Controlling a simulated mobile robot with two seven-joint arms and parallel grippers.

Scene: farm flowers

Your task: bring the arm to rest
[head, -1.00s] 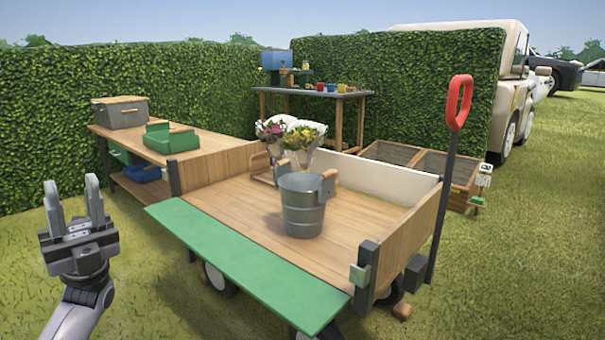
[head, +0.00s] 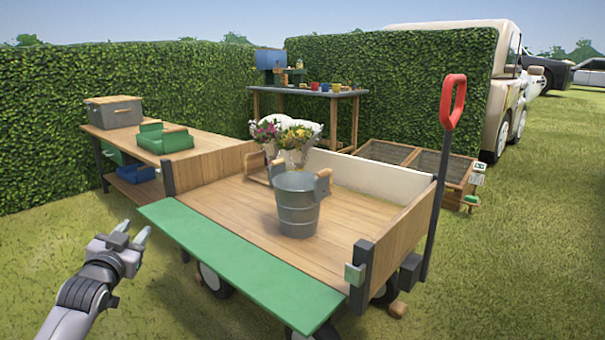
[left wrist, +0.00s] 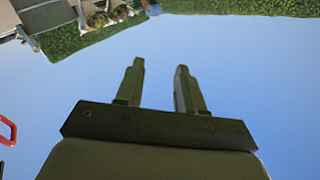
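My left gripper (head: 134,237) is at the lower left in the head view, over the grass and left of the cart's green front board. It is empty and touches nothing. In the left wrist view its two fingers (left wrist: 160,88) stand apart with only sky between them. My right gripper is in neither view.
A wooden cart (head: 240,212) with a green board (head: 240,270) carries a metal bucket (head: 297,208) and bunches of flowers (head: 287,135). A red-handled pole (head: 453,100) rises at its right. A wooden bench (head: 190,152) stands behind left. Grass at the lower left is open.

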